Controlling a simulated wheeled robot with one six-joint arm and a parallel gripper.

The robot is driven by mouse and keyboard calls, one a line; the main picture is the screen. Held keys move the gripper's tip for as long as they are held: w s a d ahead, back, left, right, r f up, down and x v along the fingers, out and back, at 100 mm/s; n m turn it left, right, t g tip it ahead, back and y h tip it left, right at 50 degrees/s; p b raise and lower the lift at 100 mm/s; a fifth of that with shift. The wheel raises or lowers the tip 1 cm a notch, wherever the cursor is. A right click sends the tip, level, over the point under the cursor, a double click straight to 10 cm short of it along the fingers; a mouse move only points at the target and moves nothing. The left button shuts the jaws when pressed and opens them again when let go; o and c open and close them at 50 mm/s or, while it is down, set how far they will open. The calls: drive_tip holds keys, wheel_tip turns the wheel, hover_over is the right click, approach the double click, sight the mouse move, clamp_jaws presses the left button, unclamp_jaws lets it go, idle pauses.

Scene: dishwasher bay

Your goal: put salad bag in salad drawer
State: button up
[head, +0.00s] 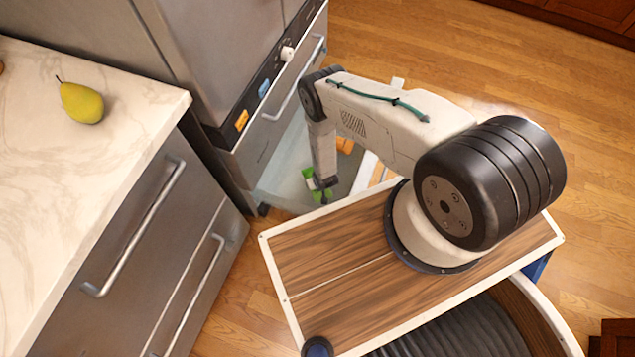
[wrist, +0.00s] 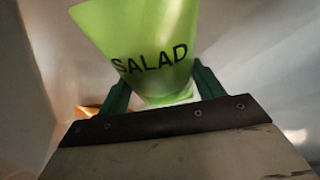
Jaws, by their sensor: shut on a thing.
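The bright green salad bag (wrist: 150,45), printed SALAD, fills the upper middle of the wrist view. My gripper (wrist: 163,88) is shut on it, a dark green finger on each side. In the head view my gripper (head: 319,190) points down, with a small part of the green bag (head: 308,174) showing beside it. They are over or within the open pale drawer (head: 278,188) low at the steel appliance. My arm hides part of the drawer, and I cannot tell whether the bag touches its bottom.
An orange item (head: 345,145) shows beside my arm, apparently in the drawer. The steel appliance (head: 215,60) has handles, a knob and coloured tags. A marble counter (head: 90,170) with a yellow pear (head: 82,103) is at left. The wooden floor (head: 420,45) behind is clear.

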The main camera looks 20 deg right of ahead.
wheel_tip(320, 180, down, 2)
drive_tip(key=shift+f, duration=0.1)
drive_tip(key=o, duration=1.2)
drive_tip(key=v, duration=1.2)
